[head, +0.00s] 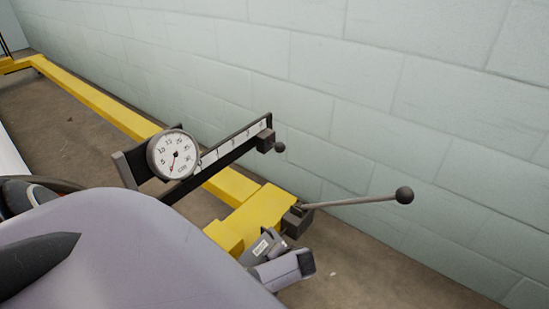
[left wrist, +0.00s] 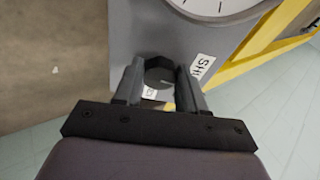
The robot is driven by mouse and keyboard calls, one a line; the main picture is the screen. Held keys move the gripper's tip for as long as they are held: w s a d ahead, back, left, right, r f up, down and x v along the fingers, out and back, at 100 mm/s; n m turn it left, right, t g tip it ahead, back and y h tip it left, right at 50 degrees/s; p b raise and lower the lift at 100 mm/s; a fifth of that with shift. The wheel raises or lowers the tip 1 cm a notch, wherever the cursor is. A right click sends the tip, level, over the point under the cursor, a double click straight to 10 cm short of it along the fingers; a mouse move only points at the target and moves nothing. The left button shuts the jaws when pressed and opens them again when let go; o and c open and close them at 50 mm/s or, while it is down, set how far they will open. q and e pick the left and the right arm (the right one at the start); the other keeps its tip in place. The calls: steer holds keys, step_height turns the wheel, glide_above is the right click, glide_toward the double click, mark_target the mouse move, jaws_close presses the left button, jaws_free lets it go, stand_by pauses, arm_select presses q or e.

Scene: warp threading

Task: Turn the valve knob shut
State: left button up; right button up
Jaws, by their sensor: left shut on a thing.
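The dark valve knob (left wrist: 158,76) sits on a grey panel (left wrist: 139,28) in the left wrist view. My left gripper (left wrist: 157,66) is shut on it, with one grey finger on each side. A white label (left wrist: 202,67), its text only partly readable, is on the panel right of the knob. A smaller white label shows just below the knob. In the head view my large lavender arm link fills the lower left, and the knob and the left fingers do not show. My right gripper is not clearly seen in either view.
A round white gauge (head: 174,155) with a red needle stands beside a dark scale bar (head: 230,148). A lever with a black ball end (head: 404,195) sticks out to the right. A yellow frame (head: 235,185) runs along the floor, with a pale block wall (head: 420,100) behind.

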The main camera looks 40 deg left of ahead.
arm_select(q)
steer(key=shift+d+n, duration=0.1)
steer(key=shift+n, duration=0.3)
arm_select(e)
steer(key=shift+w+a+r+y, duration=0.15)
steer(key=shift+a+r+y, duration=0.05)
steer(key=shift+r+y, duration=0.1)
arm_select(q)
steer(key=shift+n, duration=0.3)
arm_select(e)
steer(key=shift+a, duration=0.1)
arm_select(q)
steer(key=o, duration=1.1)
steer(key=shift+c, duration=0.2)
arm_select(e)
steer(key=shift+f, duration=0.2)
